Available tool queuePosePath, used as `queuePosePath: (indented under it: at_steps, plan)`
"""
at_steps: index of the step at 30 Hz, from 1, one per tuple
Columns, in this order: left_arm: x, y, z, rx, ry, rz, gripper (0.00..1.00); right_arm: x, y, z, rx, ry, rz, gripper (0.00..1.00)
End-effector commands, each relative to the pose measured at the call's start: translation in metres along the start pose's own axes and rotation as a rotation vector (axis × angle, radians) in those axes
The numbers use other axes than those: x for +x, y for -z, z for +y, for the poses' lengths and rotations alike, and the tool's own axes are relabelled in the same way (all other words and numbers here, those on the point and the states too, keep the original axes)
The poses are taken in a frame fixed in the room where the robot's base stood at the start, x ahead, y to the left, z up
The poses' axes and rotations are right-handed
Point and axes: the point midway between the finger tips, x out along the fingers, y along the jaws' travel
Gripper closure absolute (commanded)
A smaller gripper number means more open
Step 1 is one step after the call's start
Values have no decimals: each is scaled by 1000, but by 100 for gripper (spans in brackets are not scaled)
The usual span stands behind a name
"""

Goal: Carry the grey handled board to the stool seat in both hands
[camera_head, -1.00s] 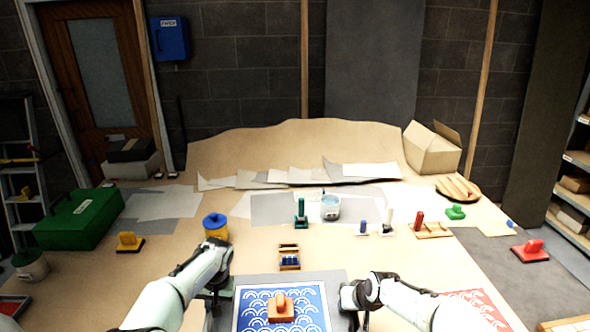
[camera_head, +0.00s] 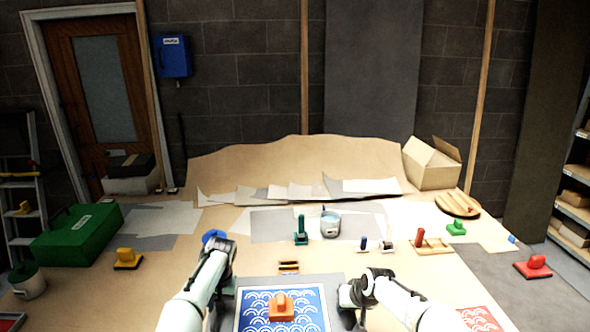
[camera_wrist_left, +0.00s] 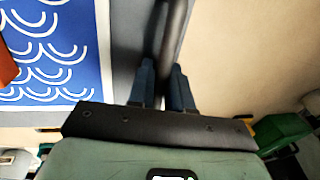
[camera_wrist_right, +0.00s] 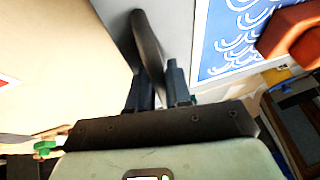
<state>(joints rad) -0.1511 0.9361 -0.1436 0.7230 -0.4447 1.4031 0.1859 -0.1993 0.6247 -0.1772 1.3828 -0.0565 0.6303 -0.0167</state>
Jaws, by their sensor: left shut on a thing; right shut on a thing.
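The grey handled board (camera_head: 335,286) is in front of me at the bottom of the head view. A blue and white wave-pattern panel (camera_head: 254,319) lies on it, with an orange block with a knob (camera_head: 281,307) on top. My left gripper (camera_head: 228,292) is at the board's left side; in the left wrist view its fingers (camera_wrist_left: 162,88) are shut on a dark bar handle (camera_wrist_left: 175,35). My right gripper (camera_head: 352,294) is at the right side; in the right wrist view its fingers (camera_wrist_right: 158,85) are shut on the other dark handle (camera_wrist_right: 147,40). No stool seat can be made out.
Beyond the board is a wide table (camera_head: 190,270). On it stand a green case (camera_head: 75,236), a yellow stamp (camera_head: 128,259), a green upright tool (camera_head: 301,230), a bucket (camera_head: 330,226) and a cardboard box (camera_head: 430,165). A red stamp (camera_head: 533,266) is at right.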

Motion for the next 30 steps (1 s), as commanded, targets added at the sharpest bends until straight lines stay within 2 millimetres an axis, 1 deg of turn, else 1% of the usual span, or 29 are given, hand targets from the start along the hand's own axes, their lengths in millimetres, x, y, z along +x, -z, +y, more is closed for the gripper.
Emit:
queuePosePath:
  at_steps: [1,6,16,23,30]
  plan:
    - [-2,4,-1,-5,1,6,100,-1,4,0,-3,1,5,100]
    - [-3,9,-1,-7,2,6,100,0,10,0,-3,0,6,100]
    - [-4,15,0,-4,-1,7,100,2,17,1,-2,0,6,100]
    - [-5,16,0,-3,-1,6,100,2,18,1,-1,1,6,100]
    - [-8,12,-2,-3,0,7,100,-2,14,0,-3,0,5,100]
